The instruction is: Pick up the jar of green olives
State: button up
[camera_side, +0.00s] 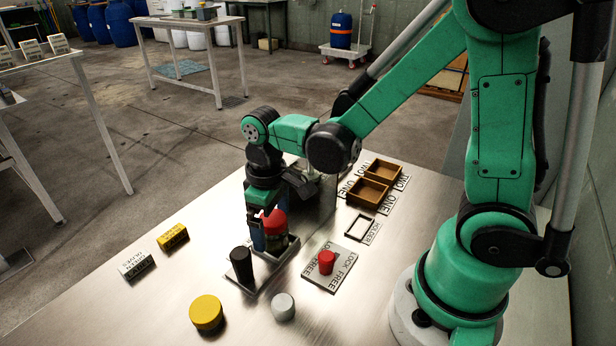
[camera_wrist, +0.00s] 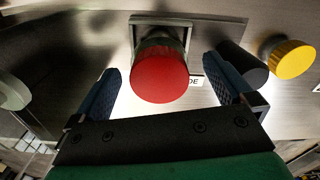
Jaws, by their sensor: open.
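A jar with a red lid (camera_side: 276,218) and a dark greenish body stands upright in a metal holder (camera_side: 290,246) on the steel table. In the wrist view its red lid (camera_wrist: 158,78) fills the middle, with the holder's square frame (camera_wrist: 188,21) behind it. My gripper (camera_side: 264,228) is open and lowered at the jar. In the wrist view its blue-padded fingers (camera_wrist: 163,76) stand either side of the lid, with a gap on each side. Part of the jar's body is hidden by a finger and the lid.
A black cylinder (camera_side: 241,266) stands close in front of the jar. A yellow round piece (camera_side: 206,312), a pale grey one (camera_side: 283,306) and a red knob (camera_side: 326,262) on a lock/free plate are nearby. Wooden trays (camera_side: 367,192) and an empty holder frame (camera_side: 361,227) lie behind right.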

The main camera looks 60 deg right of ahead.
jog(key=shift+f, duration=0.8)
jog(key=c, duration=1.4)
jog(key=shift+c, duration=0.2)
jog(key=shift+r, duration=0.15)
